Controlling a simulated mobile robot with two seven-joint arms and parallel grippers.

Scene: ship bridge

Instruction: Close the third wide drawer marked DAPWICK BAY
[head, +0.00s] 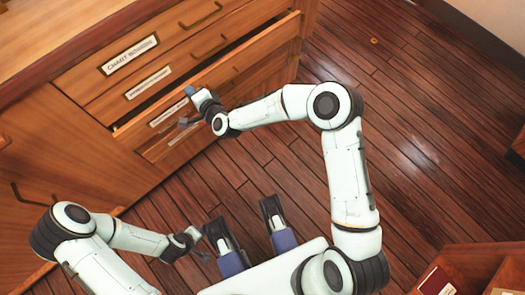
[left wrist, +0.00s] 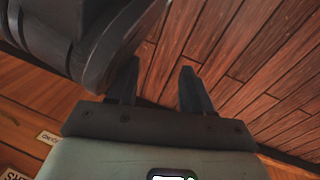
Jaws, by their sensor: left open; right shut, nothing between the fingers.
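A wooden chest of wide drawers fills the upper left of the head view. Its third wide drawer (head: 262,56) stands partly pulled out, with a dark gap behind its front's top edge. The drawer's pale label (head: 168,111) is too small to read. My right gripper (head: 187,104) is at the drawer front, near the label, shut and empty; whether it touches the front I cannot tell. My left gripper (head: 199,235) is low over the floor, away from the drawers; in the left wrist view (left wrist: 160,85) its fingers are apart with nothing between them.
The top drawer (head: 195,40), labelled CHART something, and the second drawer (head: 210,62) look shut. A cupboard door with a dark handle (head: 28,195) is at the left. The plank floor (head: 420,130) is clear right of the chest. A wooden box (head: 470,262) stands at lower right.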

